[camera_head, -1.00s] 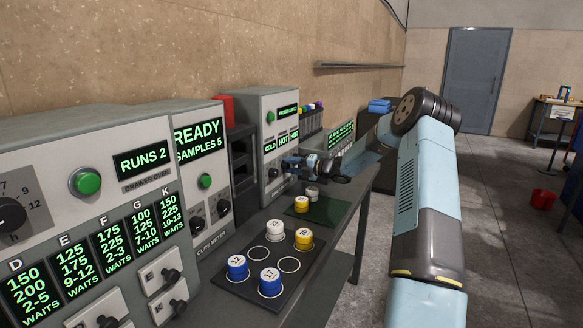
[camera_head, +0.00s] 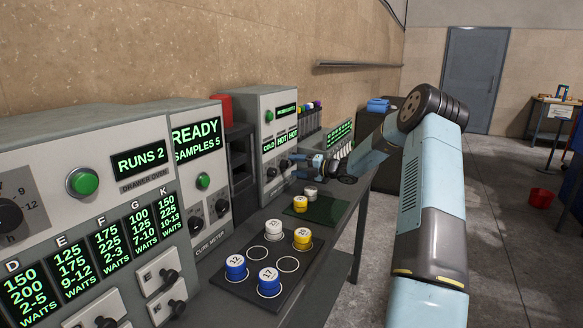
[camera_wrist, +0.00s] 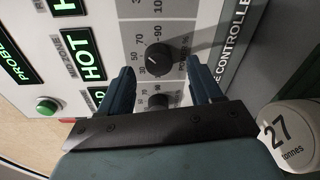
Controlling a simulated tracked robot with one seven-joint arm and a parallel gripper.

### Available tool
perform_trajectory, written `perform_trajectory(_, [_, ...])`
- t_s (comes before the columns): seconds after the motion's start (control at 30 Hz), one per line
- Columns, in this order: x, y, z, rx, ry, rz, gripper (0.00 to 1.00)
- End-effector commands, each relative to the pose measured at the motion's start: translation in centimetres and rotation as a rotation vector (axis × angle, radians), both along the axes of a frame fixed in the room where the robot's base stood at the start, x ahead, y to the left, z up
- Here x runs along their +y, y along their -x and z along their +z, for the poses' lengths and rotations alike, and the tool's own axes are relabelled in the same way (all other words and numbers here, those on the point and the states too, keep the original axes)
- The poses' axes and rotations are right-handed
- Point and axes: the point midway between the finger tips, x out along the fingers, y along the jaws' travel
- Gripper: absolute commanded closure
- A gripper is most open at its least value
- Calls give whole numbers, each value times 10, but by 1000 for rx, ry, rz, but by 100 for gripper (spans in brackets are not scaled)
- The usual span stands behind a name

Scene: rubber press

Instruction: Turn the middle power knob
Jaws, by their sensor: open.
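The middle power knob (camera_wrist: 159,58) is a round black dial with a white pointer line and a number scale in the wrist view. It is level with the "MID ZONE" HOT display (camera_wrist: 92,66). My gripper (camera_wrist: 160,82) is open, with one blue finger on each side of this knob in the picture; I cannot tell whether they touch it. A second knob (camera_wrist: 158,101) shows nearer the gripper's palm, partly hidden. In the head view my gripper (camera_head: 290,163) is at the front of the grey controller (camera_head: 279,105), and hides the middle knob there.
A white weight marked 27 (camera_wrist: 290,135) is close to my gripper's right in the wrist view. Coloured weights stand on a dark mat (camera_head: 243,285) on the bench. The cure meter (camera_head: 195,160) is left of the controller.

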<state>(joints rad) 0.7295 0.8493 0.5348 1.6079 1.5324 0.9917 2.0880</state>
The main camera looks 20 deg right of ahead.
Motion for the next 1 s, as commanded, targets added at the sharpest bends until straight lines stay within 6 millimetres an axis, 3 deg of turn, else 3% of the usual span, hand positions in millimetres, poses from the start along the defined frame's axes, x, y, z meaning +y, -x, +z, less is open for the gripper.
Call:
perform_trajectory(0.3, [-50, 42, 3, 1, 2, -4, 36])
perform_trajectory(0.5, [-72, 61, 5, 1, 1, -2, 36])
perform_trajectory(1.0, [-84, 72, 6, 1, 1, -2, 36])
